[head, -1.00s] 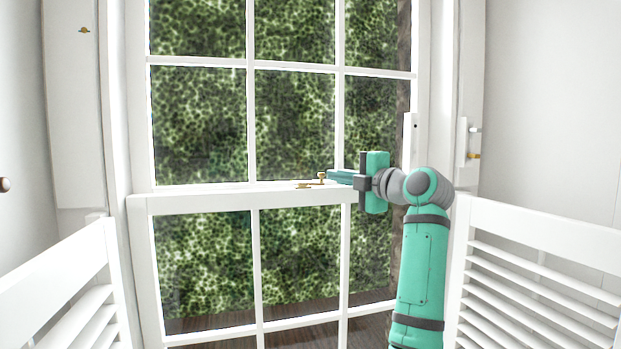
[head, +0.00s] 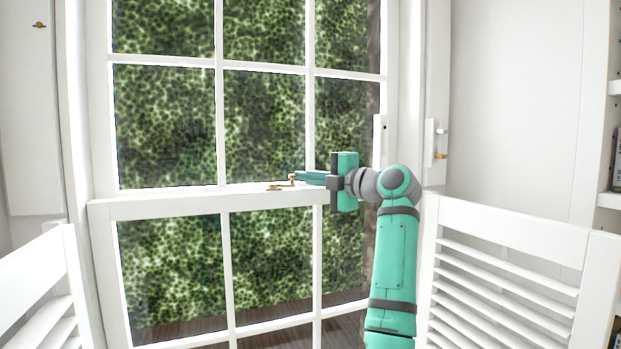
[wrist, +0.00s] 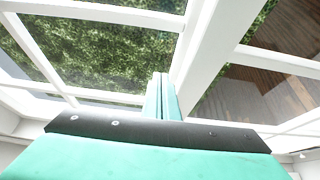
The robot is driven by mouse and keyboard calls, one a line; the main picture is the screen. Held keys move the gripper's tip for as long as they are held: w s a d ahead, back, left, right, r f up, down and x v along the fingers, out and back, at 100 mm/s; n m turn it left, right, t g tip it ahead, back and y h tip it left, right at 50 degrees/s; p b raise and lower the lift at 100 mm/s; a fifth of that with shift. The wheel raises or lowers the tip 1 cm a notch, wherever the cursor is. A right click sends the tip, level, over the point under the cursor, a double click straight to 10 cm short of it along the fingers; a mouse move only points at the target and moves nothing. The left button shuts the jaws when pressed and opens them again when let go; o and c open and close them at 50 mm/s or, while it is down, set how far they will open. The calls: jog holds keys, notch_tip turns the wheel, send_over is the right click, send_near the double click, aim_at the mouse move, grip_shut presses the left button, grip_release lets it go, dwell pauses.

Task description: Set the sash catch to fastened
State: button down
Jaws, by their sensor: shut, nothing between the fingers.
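The brass sash catch (head: 282,186) sits on top of the white meeting rail (head: 160,208) of the sash window, near its middle. It has a flat plate on the left and a small upright knob on the right. My gripper (head: 297,177) is shut and empty, pointing left along the rail, with its fingertips right at the catch's knob. I cannot tell whether they touch. In the wrist view my shut fingers (wrist: 160,98) reach toward the rail, and the catch does not show there.
White louvred shutters stand at the left (head: 40,290) and right (head: 510,260), in front of the window. A white fitting with a brass piece (head: 435,145) is on the right frame. A shelf (head: 608,200) stands at the far right.

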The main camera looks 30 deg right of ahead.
jog(key=shift+s+d, duration=0.2)
jog(key=shift+d, duration=0.05)
jog(key=shift+d, duration=0.1)
dwell(0.5)
jog(key=v, duration=1.4)
